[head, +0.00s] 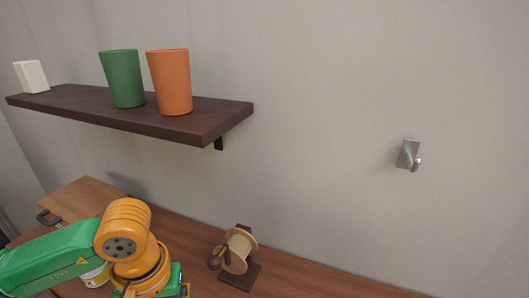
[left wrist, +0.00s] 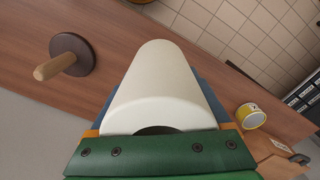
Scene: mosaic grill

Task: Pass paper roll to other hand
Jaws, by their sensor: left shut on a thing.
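In the left wrist view a white paper roll (left wrist: 160,72) lies lengthwise between the fingers of my left gripper (left wrist: 165,98), which is shut on it. The near end of the roll shows a dark hole, partly hidden by the green gripper body. A dark round base with a light wooden peg (left wrist: 56,66) stands apart to the left of the roll. In the head view my left arm reaches in at the lower left, over the counter; its fingers and the roll are out of sight there. My right gripper is in neither view.
A wooden spool on a dark stand (head: 239,250) is right of my left arm on the brown counter (head: 300,280). A yellow-labelled can (head: 97,276) is partly behind the arm. A dark shelf (head: 70,113) holds a green cup (head: 123,78) and an orange cup (head: 170,82). A metal hook (head: 409,155) is on the wall.

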